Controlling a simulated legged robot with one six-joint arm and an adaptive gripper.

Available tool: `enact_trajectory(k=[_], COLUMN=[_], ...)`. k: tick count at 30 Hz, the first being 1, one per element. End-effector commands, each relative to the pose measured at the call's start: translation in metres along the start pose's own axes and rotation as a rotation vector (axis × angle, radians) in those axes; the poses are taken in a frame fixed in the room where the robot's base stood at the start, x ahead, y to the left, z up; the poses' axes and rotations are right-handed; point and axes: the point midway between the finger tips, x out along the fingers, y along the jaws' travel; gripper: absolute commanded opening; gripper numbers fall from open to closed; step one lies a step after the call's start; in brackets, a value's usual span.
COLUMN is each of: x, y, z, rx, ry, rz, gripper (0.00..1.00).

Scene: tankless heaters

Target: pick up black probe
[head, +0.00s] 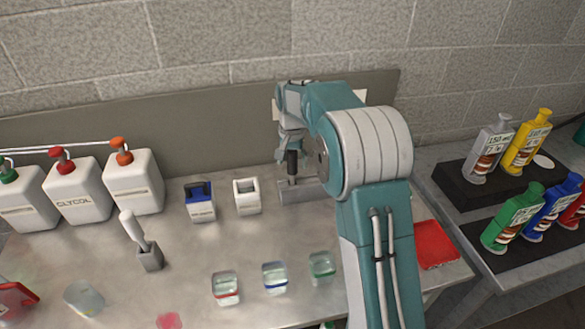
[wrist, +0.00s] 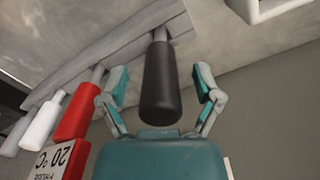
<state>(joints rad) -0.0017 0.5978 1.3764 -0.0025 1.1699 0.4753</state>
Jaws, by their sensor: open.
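The black probe (wrist: 160,85) stands in a grey metal holder, its dark handle pointing toward the camera in the wrist view. In the head view the black probe (head: 292,163) shows below my gripper, above the holder (head: 297,192). My gripper (wrist: 164,88) is open, with one finger on each side of the black handle. Gaps show between the fingers and the handle. In the head view my gripper (head: 290,140) is partly hidden by my arm.
A white holder (head: 247,196) and a blue-topped holder (head: 200,202) stand left of the metal holder. Glass beakers (head: 275,278) are in front. The wall panel (head: 230,118) is close behind.

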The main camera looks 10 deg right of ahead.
Motion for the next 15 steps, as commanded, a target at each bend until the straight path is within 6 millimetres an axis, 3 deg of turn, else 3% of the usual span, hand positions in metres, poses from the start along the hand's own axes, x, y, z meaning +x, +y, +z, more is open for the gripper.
enact_trajectory(k=[9, 12, 15], x=[0.0069, 0.0068, 0.0069], y=[0.0001, 0.0001, 0.0001], z=[-0.0003, -0.0003, -0.0003], rx=[0.000, 0.000, 0.000], ry=[0.002, 0.002, 0.002], rz=[-0.001, -0.001, -0.001], gripper=[0.82, 0.38, 0.00])
